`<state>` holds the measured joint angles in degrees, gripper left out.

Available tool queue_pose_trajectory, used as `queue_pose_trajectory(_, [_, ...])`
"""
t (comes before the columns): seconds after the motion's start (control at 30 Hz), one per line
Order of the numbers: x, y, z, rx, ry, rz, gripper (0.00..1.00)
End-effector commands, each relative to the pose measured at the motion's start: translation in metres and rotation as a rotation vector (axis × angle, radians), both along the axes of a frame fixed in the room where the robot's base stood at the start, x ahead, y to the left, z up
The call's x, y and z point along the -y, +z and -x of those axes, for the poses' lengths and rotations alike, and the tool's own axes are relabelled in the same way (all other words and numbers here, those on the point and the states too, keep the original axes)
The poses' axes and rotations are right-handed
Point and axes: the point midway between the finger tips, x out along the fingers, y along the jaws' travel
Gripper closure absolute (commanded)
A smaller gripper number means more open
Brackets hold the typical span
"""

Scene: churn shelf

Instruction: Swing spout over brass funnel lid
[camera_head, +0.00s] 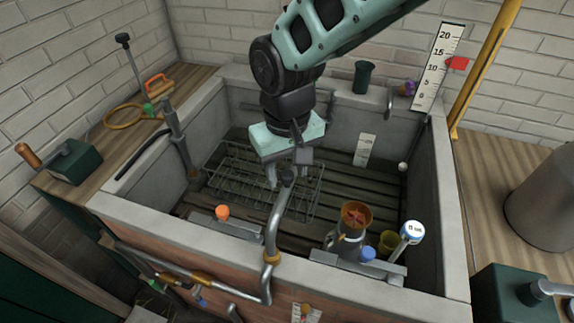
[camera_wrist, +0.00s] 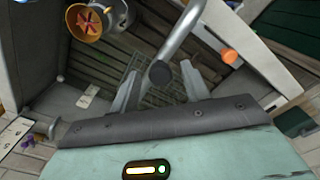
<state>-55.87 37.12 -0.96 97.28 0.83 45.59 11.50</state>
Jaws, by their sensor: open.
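The spout (camera_head: 275,220) is a grey bent pipe rising from a brass joint (camera_head: 271,257) on the basin's front rim. Its tip reaches back over the basin, left of the brass funnel lid (camera_head: 355,214), which has a red star-shaped piece in it. My gripper (camera_head: 287,182) is open at the spout's tip. In the wrist view the spout's dark round end (camera_wrist: 160,73) shows between the two spread fingers of my gripper (camera_wrist: 160,88), with a gap to each. The funnel lid (camera_wrist: 86,22) is at the upper left there. I cannot tell how deep the tip sits between the fingers.
A stone basin (camera_head: 455,225) with a wire rack (camera_head: 235,180) lies under my gripper. An orange knob (camera_head: 222,212) is left of the spout. A white-and-blue round cap (camera_head: 412,231) and a yellow-green cup (camera_head: 389,242) stand right of the funnel.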

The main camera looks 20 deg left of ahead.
Motion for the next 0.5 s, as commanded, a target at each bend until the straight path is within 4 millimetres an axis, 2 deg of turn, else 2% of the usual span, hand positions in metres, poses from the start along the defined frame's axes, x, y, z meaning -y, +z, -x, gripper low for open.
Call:
queue_pose_trajectory(0.07, [0.0, 0.0001, 0.0, 0.0, 0.0, 0.0, 0.56])
queue_pose_trajectory(0.2, [0.0, 0.0002, 0.0, 0.0, 0.0, 0.0, 0.95])
queue_pose_trajectory(0.23, [0.0, 0.0002, 0.0, 0.0, 0.0, 0.0, 1.0])
queue_pose_trajectory(0.5, [0.002, 0.0005, -0.0001, 0.0, -0.018, 0.0, 1.0])
